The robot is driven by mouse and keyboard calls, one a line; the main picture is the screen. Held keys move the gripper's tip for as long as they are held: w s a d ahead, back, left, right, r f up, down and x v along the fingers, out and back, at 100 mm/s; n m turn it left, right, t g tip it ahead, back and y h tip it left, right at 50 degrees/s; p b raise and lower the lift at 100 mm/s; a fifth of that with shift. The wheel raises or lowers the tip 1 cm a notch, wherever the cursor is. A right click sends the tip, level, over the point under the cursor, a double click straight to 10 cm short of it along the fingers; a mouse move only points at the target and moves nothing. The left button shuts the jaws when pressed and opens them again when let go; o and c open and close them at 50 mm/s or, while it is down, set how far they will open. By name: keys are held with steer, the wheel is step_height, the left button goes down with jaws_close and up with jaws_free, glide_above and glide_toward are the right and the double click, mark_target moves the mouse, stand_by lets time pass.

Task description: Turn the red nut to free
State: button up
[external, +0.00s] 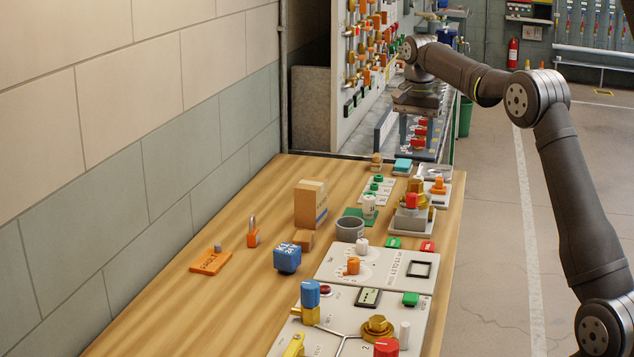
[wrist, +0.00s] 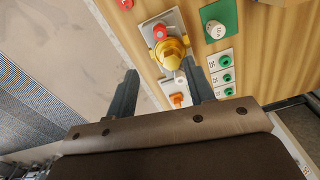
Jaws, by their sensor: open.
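A red nut-like piece (external: 412,200) sits at a brass valve (external: 415,186) on a grey mount, near the right edge of the wooden bench in the external view. In the wrist view the red piece (wrist: 160,32) shows just above the brass body (wrist: 172,52). Its exact shape and any marking are too small to read. My gripper (external: 420,140) is raised beyond the valve, towards the far end of the bench, with its fingers pointing down. In the wrist view my gripper (wrist: 160,68) is open and empty, its fingers apart, with the brass body showing beyond the tips.
An orange knob (external: 438,186) stands just beyond the valve. A grey ring (external: 350,229), a cardboard-coloured box (external: 310,204) and a blue cube (external: 287,258) stand to the left. Control panels (external: 330,262) fill the near right.

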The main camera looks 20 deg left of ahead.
mark_target(412, 194)
step_height(412, 194, down, 14)
steer(key=shift+f, duration=0.25)
